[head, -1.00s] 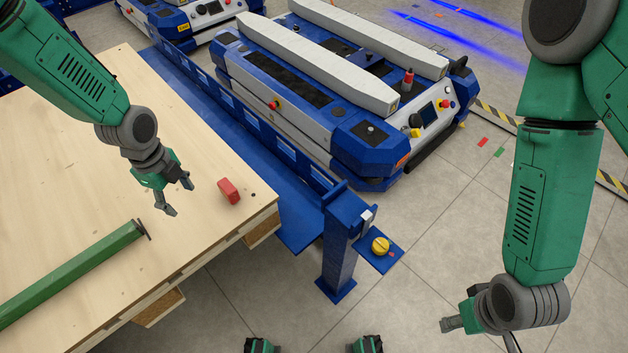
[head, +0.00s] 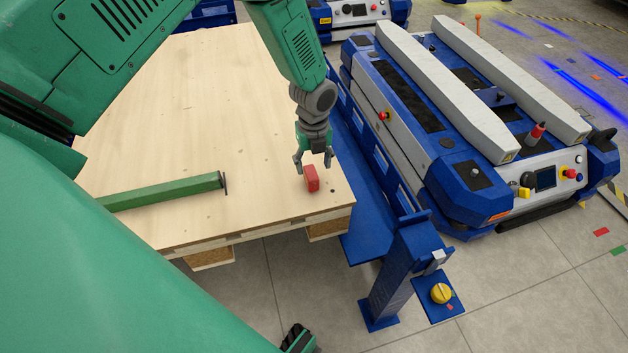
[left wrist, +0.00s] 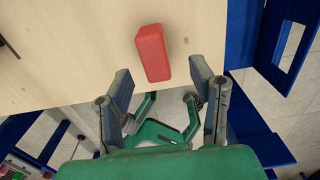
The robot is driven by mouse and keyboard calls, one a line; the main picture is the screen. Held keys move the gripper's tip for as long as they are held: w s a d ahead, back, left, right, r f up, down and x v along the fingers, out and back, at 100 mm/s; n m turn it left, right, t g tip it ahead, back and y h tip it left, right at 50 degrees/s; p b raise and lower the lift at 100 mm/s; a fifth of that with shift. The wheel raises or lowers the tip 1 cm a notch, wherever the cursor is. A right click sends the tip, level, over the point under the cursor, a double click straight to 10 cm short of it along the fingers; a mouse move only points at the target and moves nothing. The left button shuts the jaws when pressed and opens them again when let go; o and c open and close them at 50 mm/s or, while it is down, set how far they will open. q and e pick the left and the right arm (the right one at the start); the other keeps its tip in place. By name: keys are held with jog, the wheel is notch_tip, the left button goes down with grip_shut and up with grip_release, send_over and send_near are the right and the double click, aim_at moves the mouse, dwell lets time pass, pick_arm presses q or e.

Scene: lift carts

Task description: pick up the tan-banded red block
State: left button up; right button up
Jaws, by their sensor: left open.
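The red block (head: 312,178) stands on the wooden table near its right front corner. I cannot make out a tan band on it. It also shows in the left wrist view (left wrist: 153,52), just ahead of the fingertips and roughly in line with the gap between them. My left gripper (head: 313,162) points down over the block, its fingers spread, one on each side in the head view. It is open and not holding the block.
A green bar (head: 165,190) lies on the wooden table (head: 190,110) left of the block. A blue rail with a post (head: 400,270) and yellow knob (head: 441,293) runs along the table's right side. A blue and white lift cart (head: 450,140) stands beyond it.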

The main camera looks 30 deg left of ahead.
aim_at(311, 172)
pick_arm(q)
jog(key=f+b, duration=0.1)
jog(key=f, duration=0.1)
jog(key=a+f+b, duration=0.1)
jog(key=f, duration=0.2)
jog(key=shift+f, duration=0.25)
jog(key=shift+d, duration=0.1)
jog(key=shift+c, duration=0.5)
jog(key=shift+d+r, duration=0.25)
grip_shut()
jog(key=shift+a, duration=0.15)
